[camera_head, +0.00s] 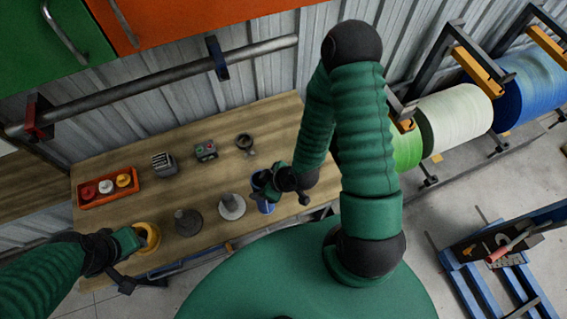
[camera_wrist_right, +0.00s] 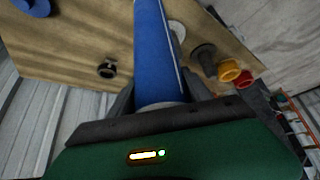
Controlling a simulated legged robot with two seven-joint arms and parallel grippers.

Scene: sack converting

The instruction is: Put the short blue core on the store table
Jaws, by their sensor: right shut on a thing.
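A blue core (camera_head: 261,181) stands roughly upright at the front right of the wooden table (camera_head: 205,165). My right gripper (camera_head: 270,187) is shut on it from the right. In the right wrist view the blue core (camera_wrist_right: 158,50) runs up between the fingers. I cannot tell whether its lower end touches the table. My left gripper (camera_head: 138,240) is beside a yellow core (camera_head: 149,233) at the table's front left; its fingers are too hidden to tell if they are open.
A dark spool (camera_head: 187,221) and a light grey spool (camera_head: 232,206) stand left of the blue core. An orange tray (camera_head: 108,188), a slotted block (camera_head: 163,164), a small device (camera_head: 206,150) and a dark ring piece (camera_head: 245,143) are farther back. The middle of the table is clear.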

